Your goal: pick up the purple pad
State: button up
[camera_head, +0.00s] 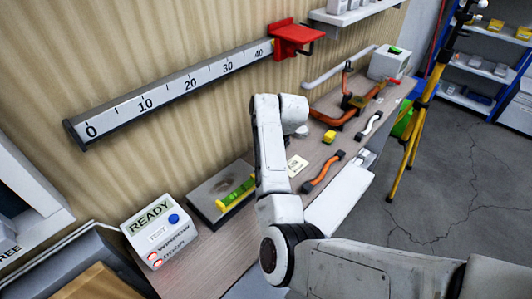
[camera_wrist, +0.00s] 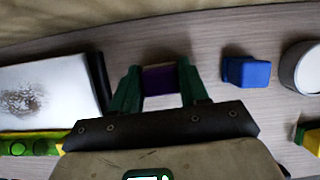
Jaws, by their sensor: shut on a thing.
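In the head view my white arm hides the pad and the gripper's fingers.
In the wrist view a blue block (camera_wrist: 246,72) and a white round container (camera_wrist: 301,68) lie to the right. A stained white plate (camera_wrist: 45,95) and a yellow-green level (camera_wrist: 32,145) lie left. In the head view, a READY box (camera_head: 158,232) stands near the bench's front end.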

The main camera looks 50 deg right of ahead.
jog(key=shift+r, duration=0.15)
jog(key=shift+r, duration=0.2)
notch_tip(320, 180, up, 2)
jog(key=shift+w+r+b, duration=0.1)
jog(key=shift+b, duration=0.3)
jog(key=s+r+p, duration=0.4)
jog(key=s+r, duration=0.6)
jog(key=s, duration=0.4)
jog(key=shift+a, duration=0.35)
jog(key=shift+s, duration=0.1)
